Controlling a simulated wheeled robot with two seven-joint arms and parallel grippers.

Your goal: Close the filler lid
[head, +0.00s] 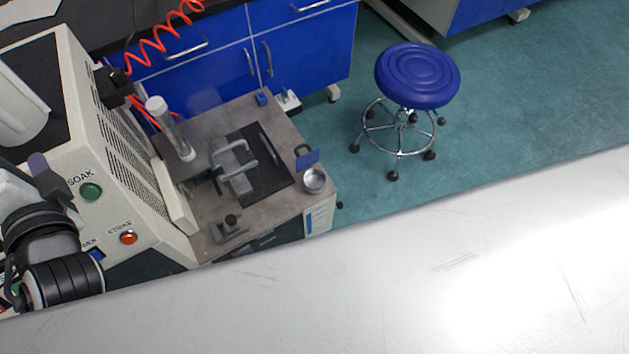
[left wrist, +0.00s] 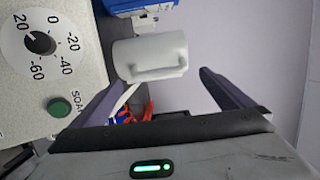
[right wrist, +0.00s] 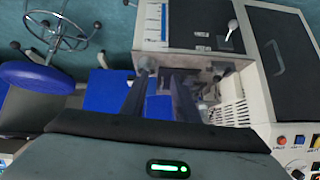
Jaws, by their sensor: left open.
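I cannot clearly make out the filler lid in any view. The beige machine (head: 110,160) with the green SOAK button stands at the left of the head view; its dial face (left wrist: 45,60) shows in the left wrist view. A white mug-shaped vessel with a handle (left wrist: 150,58) shows beyond my left fingers; a white rounded body (head: 22,105) stands on the machine's black top. My left gripper (left wrist: 165,95) is open and empty, near the machine's front. My right gripper (right wrist: 161,98) is outside the head view; its fingers stand apart with nothing between them.
A grey bench top (head: 270,205) beside the machine carries a black mat with a metal fixture, a clear tube (head: 172,130) and a small metal cup (head: 314,180). A blue stool (head: 417,75) stands on open green floor. A white surface (head: 400,270) fills the foreground.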

